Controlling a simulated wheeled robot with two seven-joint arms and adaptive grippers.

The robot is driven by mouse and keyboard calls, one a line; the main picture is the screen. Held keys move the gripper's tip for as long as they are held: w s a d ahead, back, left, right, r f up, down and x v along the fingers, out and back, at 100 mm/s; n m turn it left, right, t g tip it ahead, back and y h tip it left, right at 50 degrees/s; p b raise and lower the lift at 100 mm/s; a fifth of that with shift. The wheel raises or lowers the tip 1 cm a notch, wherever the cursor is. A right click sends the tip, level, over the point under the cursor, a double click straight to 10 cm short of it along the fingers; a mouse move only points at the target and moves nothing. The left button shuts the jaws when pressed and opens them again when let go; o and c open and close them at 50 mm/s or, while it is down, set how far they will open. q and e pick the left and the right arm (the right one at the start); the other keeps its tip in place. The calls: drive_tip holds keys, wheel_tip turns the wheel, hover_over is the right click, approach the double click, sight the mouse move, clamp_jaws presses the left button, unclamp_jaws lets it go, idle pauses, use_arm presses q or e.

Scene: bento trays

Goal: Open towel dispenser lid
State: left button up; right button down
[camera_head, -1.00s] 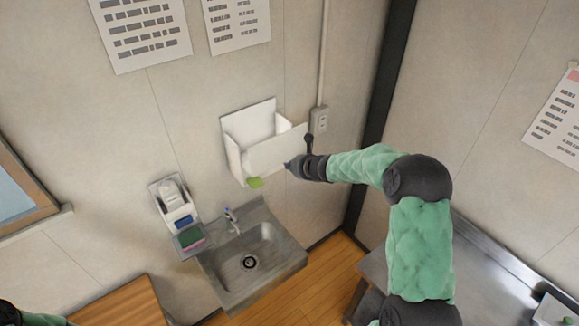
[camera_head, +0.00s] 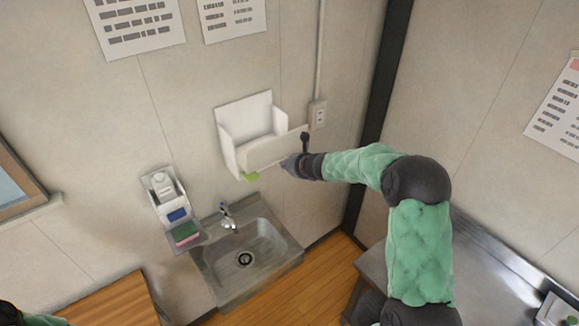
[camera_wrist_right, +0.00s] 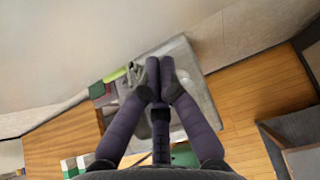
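The white towel dispenser (camera_head: 229,134) is fixed to the wall above the sink, with its top open. Its white lid or front panel (camera_head: 274,149) tilts outward from the box, its right end beside my right gripper. My right gripper (camera_head: 288,165) is at the lower right of this panel, touching or very close to it. In the right wrist view the two fingers of the right gripper (camera_wrist_right: 160,68) are together, with nothing visible between them. A small green piece (camera_head: 250,177) shows under the dispenser. My left gripper is out of view.
A metal sink (camera_head: 222,268) with a tap (camera_head: 228,217) is below. A soap holder (camera_head: 164,193) and a sponge (camera_head: 185,234) are left of it. An outlet (camera_head: 318,114) is on the wall to the right. A metal counter (camera_head: 490,262) stands at right.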

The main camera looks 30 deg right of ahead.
drive_tip(key=r+p+v, duration=0.1)
drive_tip(key=v, duration=0.8)
drive_tip(key=shift+w+r+p, duration=0.2)
drive_tip(key=shift+w+p, duration=0.05)
drive_tip(key=shift+p, duration=0.1)
